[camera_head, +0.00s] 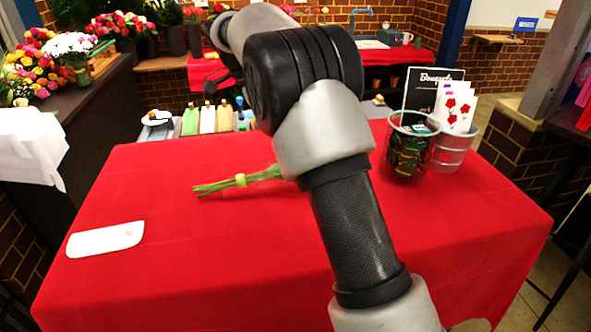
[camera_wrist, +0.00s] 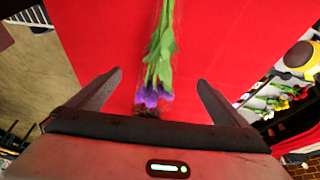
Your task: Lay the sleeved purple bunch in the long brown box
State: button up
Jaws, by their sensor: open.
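The purple bunch (camera_wrist: 152,93) lies on the red table in the wrist view, with purple heads near my gripper and green stems pointing away. A clear sleeve seems to surround it. In the head view only its green stems (camera_head: 238,184), with a yellow-green band, show; my arm hides the rest. My gripper (camera_wrist: 159,78) is open in the wrist view, its fingers apart on either side of the bunch and not visibly touching it. I cannot make out the long brown box in either view.
A white sheet (camera_head: 105,239) lies at the table's front left. A glass vase (camera_head: 408,150) with dark contents and a metal bucket (camera_head: 455,155) stand at the right, near a black sign (camera_head: 428,88). Much of the red tablecloth (camera_head: 210,260) is clear.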

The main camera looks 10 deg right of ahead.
jog(key=b+x, duration=0.2)
jog(key=x, duration=1.3)
jog(key=shift+r, duration=0.1)
jog(key=shift+a+f+b, duration=0.1)
jog(key=shift+f+b, duration=0.2)
